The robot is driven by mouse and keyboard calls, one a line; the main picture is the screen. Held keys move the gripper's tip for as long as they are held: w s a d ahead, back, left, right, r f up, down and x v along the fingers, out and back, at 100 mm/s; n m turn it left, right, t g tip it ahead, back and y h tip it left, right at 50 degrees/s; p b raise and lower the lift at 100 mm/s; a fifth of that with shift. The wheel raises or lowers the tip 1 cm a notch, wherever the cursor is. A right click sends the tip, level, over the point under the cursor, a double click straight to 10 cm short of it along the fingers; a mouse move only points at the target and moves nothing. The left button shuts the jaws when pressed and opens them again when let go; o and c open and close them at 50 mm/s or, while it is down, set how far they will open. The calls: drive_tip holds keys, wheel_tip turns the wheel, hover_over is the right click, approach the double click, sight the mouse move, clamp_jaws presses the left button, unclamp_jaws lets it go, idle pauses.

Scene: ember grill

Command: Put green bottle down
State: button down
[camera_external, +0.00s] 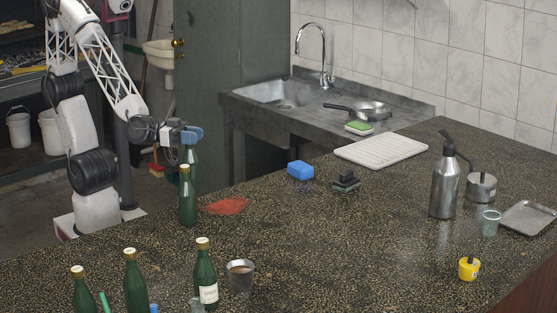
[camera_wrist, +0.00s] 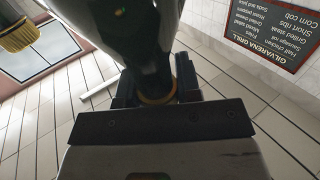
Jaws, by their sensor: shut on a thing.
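My gripper (camera_external: 190,136) is at the far left end of the counter, shut on a dark green bottle (camera_external: 193,158). The held bottle is partly hidden behind another green bottle (camera_external: 187,205) with a gold cap, which stands upright on the counter. I cannot tell whether the held bottle touches the counter. In the wrist view the held bottle (camera_wrist: 125,40) rises from between the fingers of my gripper (camera_wrist: 157,92), with a gold band near them. More green bottles (camera_external: 135,283) (camera_external: 207,275) (camera_external: 82,295) stand at the front left.
A red patch (camera_external: 227,206) lies right of the standing bottle. A metal cup (camera_external: 240,275), blue sponge (camera_external: 300,170), dark block (camera_external: 346,184), white ribbed board (camera_external: 382,150), steel bottle (camera_external: 444,190) and yellow pot (camera_external: 469,269) are on the counter (camera_external: 330,250). Its middle is largely clear.

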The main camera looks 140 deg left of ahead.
sight(190, 163)
drive_tip(key=w+a, duration=0.2)
drive_tip(key=w, duration=0.5)
drive_tip(key=w+a+f, duration=0.1)
drive_tip(key=w+a, duration=0.1)
drive_tip(key=w, duration=0.6)
drive_tip(key=shift+a+f, duration=0.2)
drive_tip(key=shift+f, duration=0.05)
drive_tip(key=shift+f, duration=1.9)
drive_tip(key=c, duration=0.8)
unclamp_jaws()
drive_tip(key=v, duration=1.2)
